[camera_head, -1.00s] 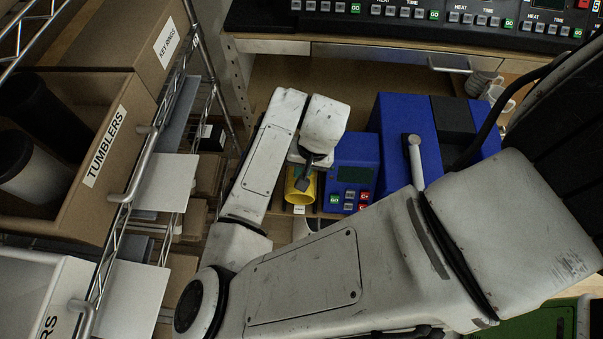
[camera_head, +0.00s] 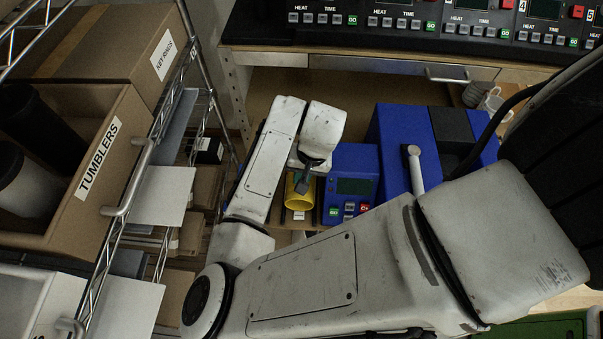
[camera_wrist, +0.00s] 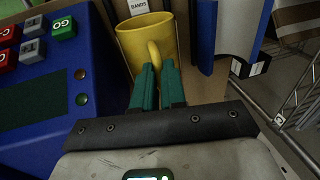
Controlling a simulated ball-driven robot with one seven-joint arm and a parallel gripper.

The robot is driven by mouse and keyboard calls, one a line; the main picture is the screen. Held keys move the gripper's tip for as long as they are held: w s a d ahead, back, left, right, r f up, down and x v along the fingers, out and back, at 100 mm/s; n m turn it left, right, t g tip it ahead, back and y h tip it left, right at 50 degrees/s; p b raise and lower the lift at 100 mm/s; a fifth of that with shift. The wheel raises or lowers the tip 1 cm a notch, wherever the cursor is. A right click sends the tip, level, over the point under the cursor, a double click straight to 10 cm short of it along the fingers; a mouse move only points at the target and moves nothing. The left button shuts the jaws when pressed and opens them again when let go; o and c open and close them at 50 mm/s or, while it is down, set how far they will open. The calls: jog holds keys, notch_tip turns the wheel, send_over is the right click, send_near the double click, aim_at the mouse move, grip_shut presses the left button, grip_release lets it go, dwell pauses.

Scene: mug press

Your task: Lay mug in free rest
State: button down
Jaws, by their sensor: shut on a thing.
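A yellow mug (camera_wrist: 142,42) is in the wrist view, its open mouth toward the top and its handle toward my gripper. My gripper (camera_wrist: 160,72) has green fingertips shut on the mug's handle. In the head view the yellow mug (camera_head: 298,191) shows beneath my gripper (camera_head: 304,184), just left of the blue press control box (camera_head: 352,186). A label reading "BANDS" shows just beyond the mug in the wrist view. Whether the mug touches a surface beneath it I cannot tell. No rest can be made out clearly.
The blue control box with buttons (camera_wrist: 40,75) stands close at the mug's left in the wrist view. A blue-and-white object (camera_wrist: 240,35) and a wire rack (camera_wrist: 300,95) are at the right. A blue press with a lever (camera_head: 415,165) and light mugs (camera_head: 490,100) are in the head view.

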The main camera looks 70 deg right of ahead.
jog(key=c, duration=1.1)
grip_release()
jog(key=shift+o, duration=0.3)
jog(key=o, duration=1)
jog(key=shift+s, duration=0.1)
jog(key=shift+s+f, duration=0.1)
jog(key=shift+c, duration=0.5)
jog(key=shift+o, duration=0.7)
jog(key=shift+w+p+v, duration=0.2)
jog(key=shift+p+v, duration=0.6)
jog(key=shift+v, duration=0.1)
jog(key=shift+w+p+v, duration=0.2)
jog(key=shift+p+v, duration=0.6)
jog(key=shift+v, duration=0.1)
jog(key=shift+w+r+p, duration=0.15)
jog(key=shift+r+p, duration=1.8)
jog(key=shift+r, duration=0.4)
